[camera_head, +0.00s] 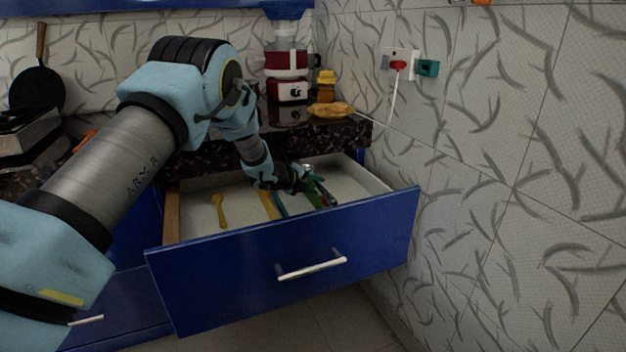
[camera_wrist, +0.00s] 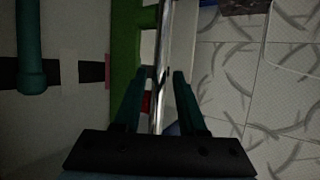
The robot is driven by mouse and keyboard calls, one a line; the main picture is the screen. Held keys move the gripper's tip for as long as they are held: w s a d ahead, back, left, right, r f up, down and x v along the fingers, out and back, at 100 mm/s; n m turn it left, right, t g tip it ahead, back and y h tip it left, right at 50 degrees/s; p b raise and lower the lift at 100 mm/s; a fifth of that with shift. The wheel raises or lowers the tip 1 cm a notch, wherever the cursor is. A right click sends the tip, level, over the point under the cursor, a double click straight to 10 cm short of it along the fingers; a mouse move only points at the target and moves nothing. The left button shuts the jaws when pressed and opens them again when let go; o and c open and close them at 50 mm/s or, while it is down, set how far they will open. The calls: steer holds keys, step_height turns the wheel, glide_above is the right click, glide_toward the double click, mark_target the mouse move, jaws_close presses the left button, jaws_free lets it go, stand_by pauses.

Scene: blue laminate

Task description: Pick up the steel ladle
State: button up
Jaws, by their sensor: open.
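The steel ladle shows in the wrist view as a shiny, thin metal handle (camera_wrist: 162,40) running from the top edge down between my fingers. Its bowl cannot be made out there. My gripper (camera_wrist: 159,76) is open, with one teal finger on each side of the handle and gaps visible at the tips. In the head view my gripper (camera_head: 309,187) is down inside the open drawer at its right part, and it hides most of what lies beneath. A small shiny bit (camera_head: 307,168) beside it may be part of the ladle.
The blue drawer (camera_head: 240,262) is pulled out. A yellow spoon (camera_head: 220,209) lies at its left. A green utensil (camera_wrist: 125,45) lies close left of the handle in the wrist view. The tiled wall (camera_head: 500,200) stands right of the drawer; the dark counter (camera_head: 345,132) is behind.

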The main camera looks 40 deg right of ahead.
steer(key=shift+x, duration=1.4)
steer(key=shift+a, duration=0.1)
jaws_close()
